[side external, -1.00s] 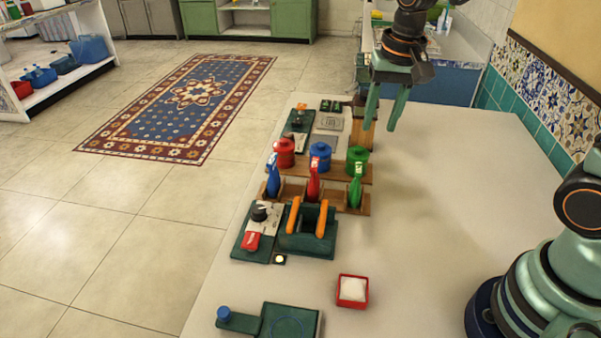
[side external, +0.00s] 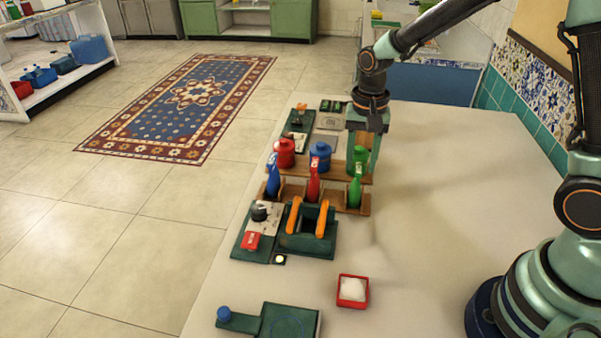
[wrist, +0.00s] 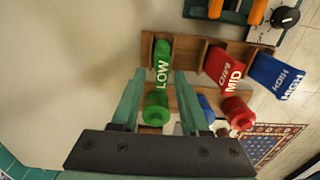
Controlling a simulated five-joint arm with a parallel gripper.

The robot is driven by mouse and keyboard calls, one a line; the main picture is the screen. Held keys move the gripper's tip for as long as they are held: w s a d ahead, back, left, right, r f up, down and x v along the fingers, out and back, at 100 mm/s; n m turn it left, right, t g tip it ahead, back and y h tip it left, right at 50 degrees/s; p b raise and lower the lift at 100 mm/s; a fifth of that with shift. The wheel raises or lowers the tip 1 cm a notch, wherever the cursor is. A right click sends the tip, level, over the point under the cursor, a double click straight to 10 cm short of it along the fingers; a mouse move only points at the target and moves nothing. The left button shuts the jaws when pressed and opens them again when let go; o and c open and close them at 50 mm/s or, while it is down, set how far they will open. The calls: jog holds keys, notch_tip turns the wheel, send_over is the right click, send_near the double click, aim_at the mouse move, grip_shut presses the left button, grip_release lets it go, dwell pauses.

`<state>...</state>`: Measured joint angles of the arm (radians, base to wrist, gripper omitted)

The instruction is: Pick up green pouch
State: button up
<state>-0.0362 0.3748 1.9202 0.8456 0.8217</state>
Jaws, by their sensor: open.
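The green pouch (side external: 355,189), marked LOW in the wrist view (wrist: 163,62), stands in the right-hand slot of a wooden rack (side external: 291,191). My gripper (side external: 363,158) is open and points down, just behind the pouch in the side view, at the green canister (side external: 357,155). In the wrist view my two fingertips (wrist: 157,77) lie either side of the lower end of the pouch and the green canister (wrist: 154,108). Nothing is held. I cannot tell how far the tips are above the pouch.
A red pouch (side external: 313,183) and a blue pouch (side external: 273,179) stand in the same rack. Blue (side external: 320,157) and red (side external: 285,153) canisters stand behind. A green holder with orange handles (side external: 307,228) is in front. The table to the right is clear.

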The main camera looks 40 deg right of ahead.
aim_at(356, 186)
jog(key=shift+a+f, duration=0.2)
jog(key=shift+f, duration=2.15)
grip_shut()
jog(key=shift+r, duration=0.1)
